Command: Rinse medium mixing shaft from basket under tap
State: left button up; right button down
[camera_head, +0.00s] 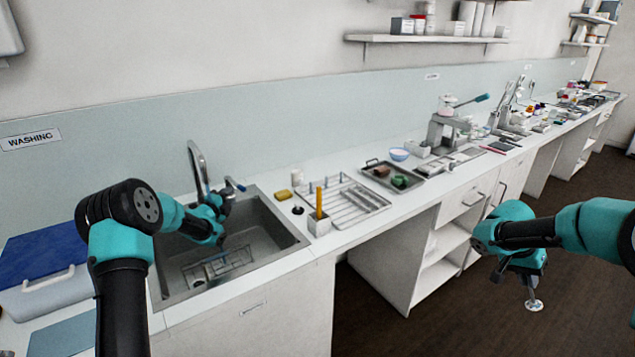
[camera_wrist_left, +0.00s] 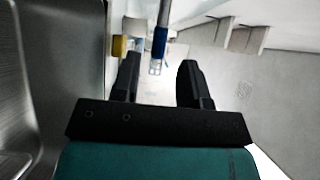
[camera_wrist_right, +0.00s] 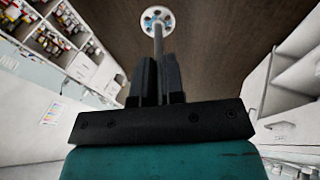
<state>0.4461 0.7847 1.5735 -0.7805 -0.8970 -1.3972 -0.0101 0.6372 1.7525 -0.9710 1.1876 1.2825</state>
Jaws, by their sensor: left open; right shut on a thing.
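My right gripper (camera_head: 528,274) is shut on a mixing shaft (camera_head: 533,304), which hangs down over the floor at the right. In the right wrist view, the grey shaft with its round, holed disc (camera_wrist_right: 157,20) sticks out beyond the closed fingers (camera_wrist_right: 156,65). My left gripper (camera_head: 226,196) is open beside the tap (camera_head: 198,166) above the sink. The tap's blue-tipped lever (camera_head: 235,184) is close to it. In the left wrist view the lever (camera_wrist_left: 160,42) shows between and beyond the open fingers (camera_wrist_left: 159,72). The wire basket (camera_head: 218,264) sits in the sink; its contents are unclear.
The sink (camera_head: 290,241) is set in the white counter. A drying rack (camera_head: 352,204), a yellow sponge (camera_head: 284,195) and a tray (camera_head: 428,167) with coloured items stand to its right. A blue-lidded box (camera_head: 40,262) is at the left. Open floor lies below my right gripper.

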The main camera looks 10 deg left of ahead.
aim_at(239, 189)
pick_arm(q)
jog(key=w, duration=0.3)
jog(key=w+d, duration=0.1)
jog(key=w, duration=0.4)
jog(key=shift+w+d, duration=0.2)
jog(key=shift+w, duration=0.2)
grip_shut()
